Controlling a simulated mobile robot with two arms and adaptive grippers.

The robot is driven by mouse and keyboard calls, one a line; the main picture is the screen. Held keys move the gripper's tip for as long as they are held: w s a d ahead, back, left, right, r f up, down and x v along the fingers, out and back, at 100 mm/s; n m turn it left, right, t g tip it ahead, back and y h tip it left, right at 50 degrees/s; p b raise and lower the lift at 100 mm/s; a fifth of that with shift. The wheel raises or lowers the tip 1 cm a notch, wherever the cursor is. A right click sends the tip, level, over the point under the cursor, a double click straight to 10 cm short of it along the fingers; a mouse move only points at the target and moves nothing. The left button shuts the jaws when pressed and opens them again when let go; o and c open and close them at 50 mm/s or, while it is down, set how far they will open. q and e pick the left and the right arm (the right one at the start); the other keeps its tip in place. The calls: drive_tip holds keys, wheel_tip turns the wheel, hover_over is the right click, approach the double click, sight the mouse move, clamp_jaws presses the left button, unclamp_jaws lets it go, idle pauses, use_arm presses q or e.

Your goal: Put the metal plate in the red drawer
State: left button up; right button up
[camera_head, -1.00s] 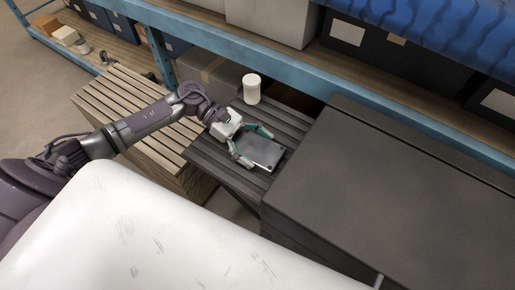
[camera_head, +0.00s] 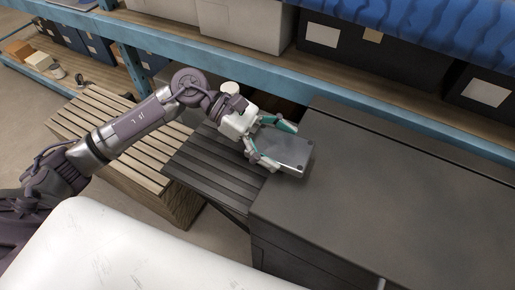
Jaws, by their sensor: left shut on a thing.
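My left gripper (camera_head: 266,145) is shut on the metal plate (camera_head: 285,151), a small grey rectangular plate with holes near its corners. The gripper holds the plate in the air, in front of the left edge of the dark cabinet top in the picture. The dark slatted table (camera_head: 207,170) lies below and to the left of the gripper. No red drawer shows in this view. My right gripper is not in view.
A large dark cabinet (camera_head: 400,200) fills the right. A wooden slatted crate (camera_head: 90,125) is at left. Blue shelving (camera_head: 210,55) with boxes runs along the back.

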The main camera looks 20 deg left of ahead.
sight(310, 156)
use_arm(q)
drive_tip(key=shift+d+r, duration=0.4)
drive_tip(key=shift+d, duration=0.25)
drive_tip(key=shift+d+r, duration=0.4)
drive_tip(key=shift+d, duration=0.25)
drive_tip(key=shift+s, duration=0.1)
drive_tip(key=shift+a, duration=0.1)
